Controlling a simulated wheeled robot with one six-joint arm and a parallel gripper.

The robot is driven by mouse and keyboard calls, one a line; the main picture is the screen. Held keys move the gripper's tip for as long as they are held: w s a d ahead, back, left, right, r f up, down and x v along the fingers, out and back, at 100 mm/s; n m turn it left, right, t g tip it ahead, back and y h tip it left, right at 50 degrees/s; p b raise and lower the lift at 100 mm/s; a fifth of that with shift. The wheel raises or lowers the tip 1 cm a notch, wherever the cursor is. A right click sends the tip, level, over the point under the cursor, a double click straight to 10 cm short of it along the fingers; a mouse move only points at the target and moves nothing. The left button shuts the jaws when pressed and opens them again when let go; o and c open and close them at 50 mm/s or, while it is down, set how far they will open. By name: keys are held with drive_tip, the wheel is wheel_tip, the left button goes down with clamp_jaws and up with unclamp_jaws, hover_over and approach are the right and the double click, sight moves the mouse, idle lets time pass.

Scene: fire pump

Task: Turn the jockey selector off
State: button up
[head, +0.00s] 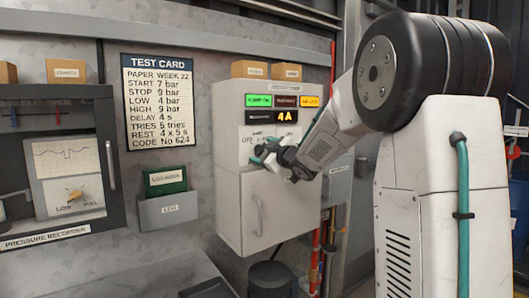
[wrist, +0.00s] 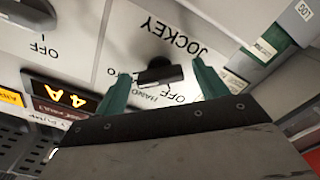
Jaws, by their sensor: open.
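The jockey selector is a black knob (wrist: 160,73) on the pale panel in the wrist view, below the upside-down word JOCKEY. OFF and HAND labels show beside it, and a third label is partly hidden. I cannot tell for sure which mark the knob points to. My gripper (wrist: 161,80) is open, with one teal finger on each side of the knob. I cannot tell whether either finger touches it. In the head view my gripper (head: 266,155) is in front of the white cabinet (head: 229,190) and hides the jockey knob.
A second selector knob (wrist: 38,8) with an OFF label is at the wrist view's upper left. The amber 4A display (head: 286,117) is lit above my gripper, under several status lamps. A test card (head: 158,100) and a green log book (head: 165,180) are on the wall at left.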

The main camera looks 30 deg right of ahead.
drive_tip(key=c, duration=1)
drive_tip(key=shift+n, duration=0.3)
drive_tip(key=n, duration=0.4)
drive_tip(key=shift+n, duration=0.3)
drive_tip(key=n, duration=1.4)
drive_tip(key=shift+f+n, duration=0.1)
drive_tip(key=shift+n, duration=0.3)
